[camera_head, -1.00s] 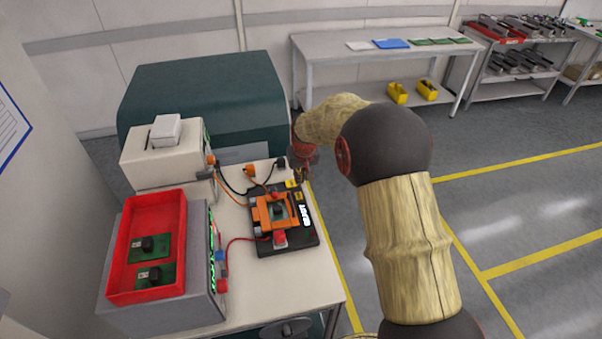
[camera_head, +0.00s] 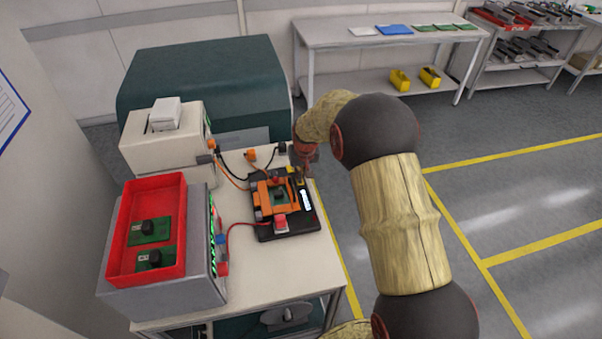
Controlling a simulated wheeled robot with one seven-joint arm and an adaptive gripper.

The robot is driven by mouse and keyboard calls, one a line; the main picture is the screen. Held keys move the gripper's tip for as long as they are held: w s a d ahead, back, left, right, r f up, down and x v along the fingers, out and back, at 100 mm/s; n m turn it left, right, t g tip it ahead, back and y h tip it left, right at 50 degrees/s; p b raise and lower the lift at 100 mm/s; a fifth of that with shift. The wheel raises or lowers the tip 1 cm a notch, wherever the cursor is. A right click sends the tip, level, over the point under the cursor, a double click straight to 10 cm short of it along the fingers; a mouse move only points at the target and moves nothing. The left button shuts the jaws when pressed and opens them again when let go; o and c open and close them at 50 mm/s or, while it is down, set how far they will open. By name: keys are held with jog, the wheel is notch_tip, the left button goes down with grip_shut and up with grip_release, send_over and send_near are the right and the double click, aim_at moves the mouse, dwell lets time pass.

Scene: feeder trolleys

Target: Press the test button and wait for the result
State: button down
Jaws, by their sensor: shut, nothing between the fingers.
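The black test fixture (camera_head: 288,233) lies on the white trolley top, with an orange clamp frame (camera_head: 262,198) around a green board (camera_head: 292,208). A red block (camera_head: 281,222) is at its near side. A white label or display (camera_head: 305,199) is on its right side. My gripper (camera_head: 301,176) is shut and empty, pointing down at the far right corner of the fixture. It partly covers a small yellow patch there. I cannot tell whether the fingertips touch the fixture, nor make out which part is the test button.
A red tray (camera_head: 181,225) with two green boards stands on a grey unit (camera_head: 170,297) at left. A white printer-like box (camera_head: 160,150) stands behind it. Cables cross the trolley top (camera_head: 262,285). A bench (camera_head: 330,38) is at the back; open floor is at right.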

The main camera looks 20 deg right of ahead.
jog(key=shift+s+f, duration=0.2)
jog(key=shift+f, duration=0.2)
jog(key=shift+r, duration=0.1)
notch_tip(320, 180, up, 6)
jog(key=p, duration=0.3)
jog(key=p+v, duration=0.1)
jog(key=v, duration=0.7)
jog(key=shift+r, duration=0.2)
jog(key=shift+a, duration=0.1)
